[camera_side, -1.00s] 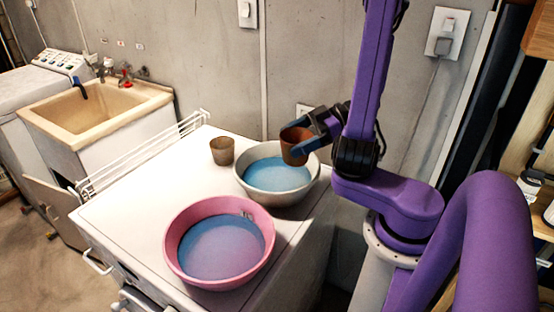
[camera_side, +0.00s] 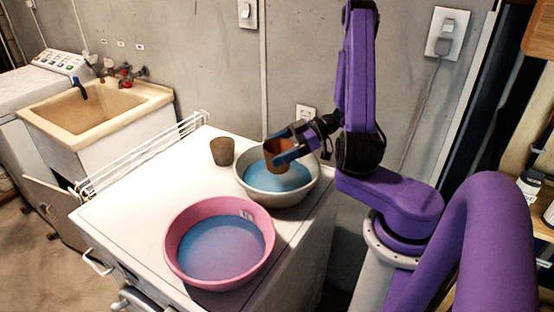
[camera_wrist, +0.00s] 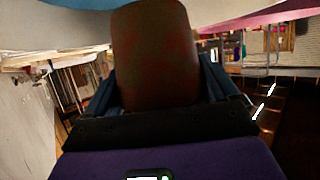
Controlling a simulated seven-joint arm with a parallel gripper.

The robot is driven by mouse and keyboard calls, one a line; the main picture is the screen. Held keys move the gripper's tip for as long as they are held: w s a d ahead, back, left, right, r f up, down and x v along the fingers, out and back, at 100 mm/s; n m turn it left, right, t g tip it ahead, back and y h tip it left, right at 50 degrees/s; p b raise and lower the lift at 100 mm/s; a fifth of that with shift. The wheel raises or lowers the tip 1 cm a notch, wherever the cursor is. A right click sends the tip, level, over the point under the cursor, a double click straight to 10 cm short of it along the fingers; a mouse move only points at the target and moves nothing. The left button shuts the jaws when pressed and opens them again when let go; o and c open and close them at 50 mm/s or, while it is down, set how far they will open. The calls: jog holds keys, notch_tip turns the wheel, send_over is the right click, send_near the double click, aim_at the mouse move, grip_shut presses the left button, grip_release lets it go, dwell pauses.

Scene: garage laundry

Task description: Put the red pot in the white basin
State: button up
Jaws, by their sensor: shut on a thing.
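The red pot (camera_side: 275,158), a reddish-brown cup shape, is held upright in my gripper (camera_side: 288,157). My gripper is shut on it, with the fingers on its sides. In the side view the pot appears over the white basin (camera_side: 255,193), which holds blue water; I cannot tell exactly how high above the water it is. In the wrist view the pot (camera_wrist: 155,55) fills the upper middle between the fingers. The pot's inside shows only in part.
A brown-grey pot (camera_side: 222,151) stands on the white top (camera_side: 160,190) left of the white basin. A pink basin (camera_side: 180,262) with bluish water stands in front. A wire rack (camera_side: 140,155) lines the left edge. The wall is close behind.

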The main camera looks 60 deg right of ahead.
jog(key=shift+w+f, duration=0.15)
jog(key=shift+f, duration=0.05)
jog(key=shift+w+d+f, duration=0.1)
jog(key=shift+f, duration=1.55)
jog(key=shift+f, duration=0.6)
jog(key=o, duration=0.8)
